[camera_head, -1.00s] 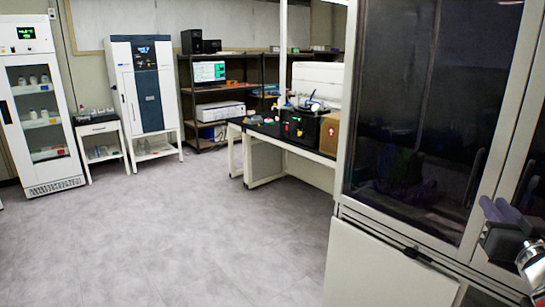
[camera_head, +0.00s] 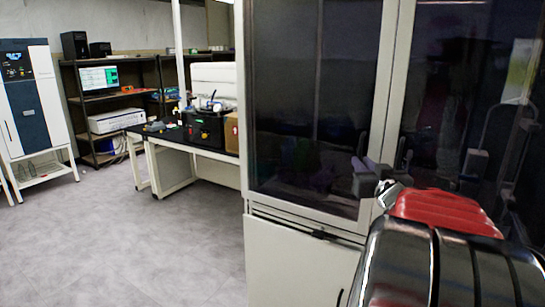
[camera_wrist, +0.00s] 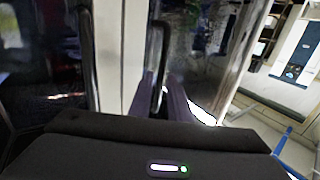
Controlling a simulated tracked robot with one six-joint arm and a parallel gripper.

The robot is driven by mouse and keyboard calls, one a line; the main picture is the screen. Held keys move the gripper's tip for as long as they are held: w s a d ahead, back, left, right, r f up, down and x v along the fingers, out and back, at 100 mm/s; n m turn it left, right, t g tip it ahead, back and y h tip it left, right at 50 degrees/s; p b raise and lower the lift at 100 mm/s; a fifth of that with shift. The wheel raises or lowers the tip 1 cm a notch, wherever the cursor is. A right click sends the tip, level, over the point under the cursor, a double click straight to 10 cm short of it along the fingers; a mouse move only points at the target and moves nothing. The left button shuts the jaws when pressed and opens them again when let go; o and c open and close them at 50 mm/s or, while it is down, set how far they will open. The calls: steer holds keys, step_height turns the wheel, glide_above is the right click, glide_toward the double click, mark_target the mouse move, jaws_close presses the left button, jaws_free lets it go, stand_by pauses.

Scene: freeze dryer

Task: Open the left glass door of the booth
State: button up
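The booth's left glass door (camera_head: 315,100) is a dark pane in a pale frame and looks shut in the head view. In the wrist view its glass (camera_wrist: 195,45) lies right of the pale central frame. Its black vertical handle (camera_wrist: 163,30) runs down toward my gripper (camera_wrist: 159,78). My fingers are apart, one on each side of the handle, with gaps visible; contact cannot be told. In the head view my gripper (camera_head: 364,168) is at the door's lower right edge, partly hidden by my arm.
The right glass door (camera_head: 460,80) is beside the central frame, with its own black handle (camera_wrist: 88,65). A pale lower cabinet (camera_head: 290,265) is under the left door. A black-topped bench (camera_head: 170,137) stands further left. The grey floor (camera_head: 130,240) left of the booth is clear.

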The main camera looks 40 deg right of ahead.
steer(key=shift+x, duration=1.6)
steer(key=shift+c, duration=0.3)
jaws_close()
